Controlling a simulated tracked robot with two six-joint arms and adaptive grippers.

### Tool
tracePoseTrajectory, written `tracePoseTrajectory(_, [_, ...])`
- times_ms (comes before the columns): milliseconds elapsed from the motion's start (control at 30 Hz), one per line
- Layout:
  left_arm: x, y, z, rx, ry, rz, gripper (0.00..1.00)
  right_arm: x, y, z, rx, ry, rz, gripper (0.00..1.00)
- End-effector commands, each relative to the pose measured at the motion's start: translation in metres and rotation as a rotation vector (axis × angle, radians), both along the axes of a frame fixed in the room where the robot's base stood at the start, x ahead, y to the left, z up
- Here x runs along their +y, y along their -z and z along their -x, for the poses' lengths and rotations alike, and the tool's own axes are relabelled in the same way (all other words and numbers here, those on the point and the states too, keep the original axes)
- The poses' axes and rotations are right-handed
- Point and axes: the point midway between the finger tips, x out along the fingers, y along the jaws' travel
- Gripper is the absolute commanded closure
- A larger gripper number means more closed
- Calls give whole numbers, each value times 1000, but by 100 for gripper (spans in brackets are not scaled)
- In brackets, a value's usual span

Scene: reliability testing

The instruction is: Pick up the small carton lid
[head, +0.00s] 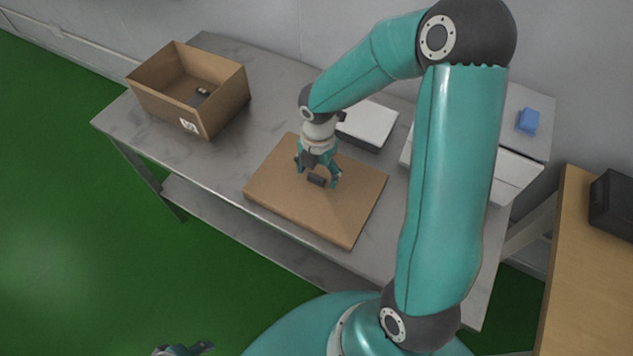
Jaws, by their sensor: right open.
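The carton lid (350,212), a flat brown cardboard panel, lies on the grey table. A small dark block (316,181) shows on top of it near the middle; I cannot tell if it is fixed to the lid. My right gripper (318,176) points down over the lid, open, with its fingers on either side of the dark block. I cannot tell whether they touch it. The open brown carton (165,108) stands on the table to the left, with a small dark item inside. My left gripper (184,349) shows only partly at the bottom edge.
The grey table (225,167) is bare between carton and lid. A white-topped box (371,124) lies behind the lid. A blue object (528,120) sits at the back right. A wooden table (587,270) with a black case (612,203) stands at the right.

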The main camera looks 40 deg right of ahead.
Motion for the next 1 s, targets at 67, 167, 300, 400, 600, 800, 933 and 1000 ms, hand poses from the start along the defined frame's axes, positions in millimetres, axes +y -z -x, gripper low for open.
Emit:
tracePoseTrajectory(67, [0, 0, 0, 0, 0, 0, 69, 0, 1, 0, -1, 0, 0, 23])
tracePoseTrajectory(167, [0, 0, 0, 0, 0, 0, 69, 0, 0, 0, -1, 0, 0, 23])
tracePoseTrajectory(300, [0, 0, 0, 0, 0, 0, 69, 0, 0, 0, -1, 0, 1, 43])
tracePoseTrajectory(400, [0, 0, 0, 0, 0, 0, 69, 0, 0, 0, -1, 0, 1, 60])
tracePoseTrajectory(600, [0, 0, 0, 0, 0, 0, 69, 0, 0, -1, -1, -1, 1, 88])
tracePoseTrajectory(800, [0, 0, 0, 0, 0, 0, 69, 0, -1, -1, -2, -1, 0, 88])
tracePoseTrajectory(933, [0, -1, 0, 0, 0, 0, 69, 0, -4, -1, -2, -1, 1, 88])
tracePoseTrajectory(1000, [0, -1, 0, 0, 0, 0, 69, 0, -8, -2, -5, -1, 2, 88])
